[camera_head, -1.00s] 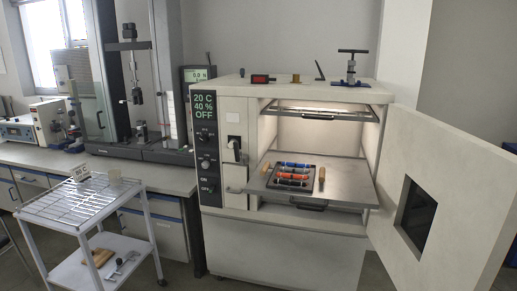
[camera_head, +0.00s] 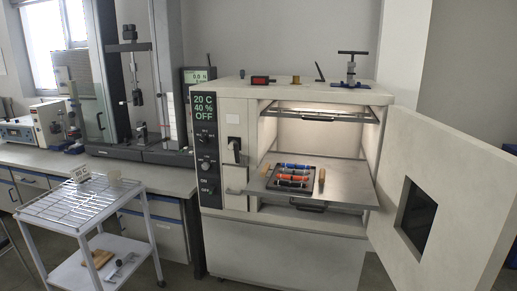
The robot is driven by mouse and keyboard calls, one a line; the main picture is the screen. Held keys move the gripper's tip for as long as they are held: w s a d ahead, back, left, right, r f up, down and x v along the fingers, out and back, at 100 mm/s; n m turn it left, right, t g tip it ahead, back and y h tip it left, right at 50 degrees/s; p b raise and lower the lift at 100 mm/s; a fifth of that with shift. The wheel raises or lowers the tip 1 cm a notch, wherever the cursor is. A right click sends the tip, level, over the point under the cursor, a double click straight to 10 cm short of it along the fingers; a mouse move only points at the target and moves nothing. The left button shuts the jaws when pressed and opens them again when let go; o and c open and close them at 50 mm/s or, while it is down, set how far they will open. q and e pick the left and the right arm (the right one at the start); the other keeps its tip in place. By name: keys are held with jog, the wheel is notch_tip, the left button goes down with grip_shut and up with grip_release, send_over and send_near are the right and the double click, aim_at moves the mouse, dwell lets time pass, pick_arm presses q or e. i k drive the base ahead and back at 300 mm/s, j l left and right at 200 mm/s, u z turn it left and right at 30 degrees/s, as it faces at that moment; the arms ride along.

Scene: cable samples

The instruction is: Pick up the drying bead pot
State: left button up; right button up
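No thing in view is clearly marked as the drying bead pot. A small pale cup-shaped vessel (camera_head: 114,177) stands upright at the back right of the wire-topped trolley, and a small brass-coloured piece (camera_head: 295,79) stands on top of the oven-like chamber. I cannot tell whether either is the pot; any contents are too small to see. Neither of my grippers is in view.
The chamber (camera_head: 222,160) stands open, its door (camera_head: 450,170) swung out right. Its pulled-out shelf (camera_head: 345,185) bears a dark tray (camera_head: 272,184) of coloured cable samples. The trolley (camera_head: 75,208) has a label card (camera_head: 80,173); its top is mostly clear.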

aim_at(115, 177)
jog(key=i+j, duration=0.25)
jog(key=j, duration=0.25)
jog(key=i+j+z, duration=0.15)
jog(key=j, duration=0.3)
jog(key=i+j, duration=0.25)
jog(key=j, duration=0.25)
jog(key=i+j+z, duration=0.15)
jog(key=j, duration=0.4)
jog(key=i+j, duration=0.25)
jog(key=j, duration=0.25)
jog(key=i+j+z, duration=0.15)
jog(key=j, duration=0.4)
jog(key=i+j, duration=0.15)
jog(key=j, duration=0.35)
jog(key=i+j+z, duration=0.15)
jog(key=j, duration=0.4)
